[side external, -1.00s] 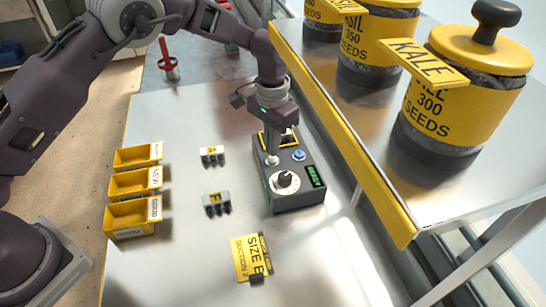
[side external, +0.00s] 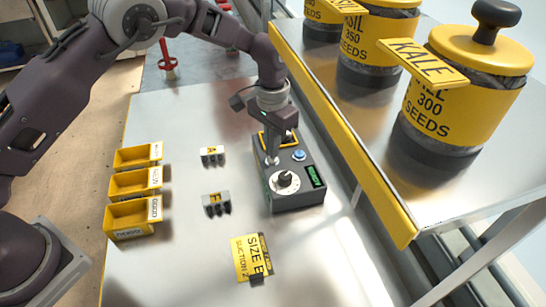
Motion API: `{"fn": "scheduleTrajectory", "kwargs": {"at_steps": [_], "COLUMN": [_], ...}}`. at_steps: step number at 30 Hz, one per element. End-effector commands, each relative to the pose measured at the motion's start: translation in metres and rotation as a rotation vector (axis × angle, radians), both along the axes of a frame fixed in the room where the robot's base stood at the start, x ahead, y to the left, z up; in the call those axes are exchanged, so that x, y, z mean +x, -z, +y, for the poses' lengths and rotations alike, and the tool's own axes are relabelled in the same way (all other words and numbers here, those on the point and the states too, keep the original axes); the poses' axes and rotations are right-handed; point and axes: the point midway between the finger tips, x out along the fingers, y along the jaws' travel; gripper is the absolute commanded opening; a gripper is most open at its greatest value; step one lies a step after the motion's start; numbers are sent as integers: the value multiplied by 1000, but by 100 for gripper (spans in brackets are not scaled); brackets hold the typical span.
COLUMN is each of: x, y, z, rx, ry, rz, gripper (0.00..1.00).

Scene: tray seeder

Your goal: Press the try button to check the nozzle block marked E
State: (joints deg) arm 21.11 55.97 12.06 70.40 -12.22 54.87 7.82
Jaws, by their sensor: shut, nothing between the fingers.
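The test box (side external: 297,199) is dark grey, with a white dial (side external: 284,182), a blue button (side external: 299,155), a small lit green display (side external: 314,176) and a yellow-framed seat (side external: 263,140) at its back. A grey nozzle block (side external: 216,203) with a yellow label, apparently E, stands on the table left of the box. Another block (side external: 212,155), apparently marked A, stands behind it. My gripper partly hides the seat's contents.
Three yellow bins (side external: 128,219) stand at the table's left edge. A yellow size card (side external: 252,258) lies at the front. A raised shelf (side external: 345,165) with yellow-lidded seed jars (side external: 465,85) stands close on the right. Bare table lies between blocks and box.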

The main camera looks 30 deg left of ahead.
Motion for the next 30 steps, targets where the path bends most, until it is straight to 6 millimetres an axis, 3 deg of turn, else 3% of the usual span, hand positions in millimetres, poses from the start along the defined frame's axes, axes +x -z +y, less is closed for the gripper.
{"fn": "scheduleTrajectory", "kwargs": {"at_steps": [23, 30], "x": [0, 1], "y": [13, -5], "z": [0, 0], "rx": [0, -1], "ry": [0, 0], "rz": [1, -2], "gripper": [0, 0]}}
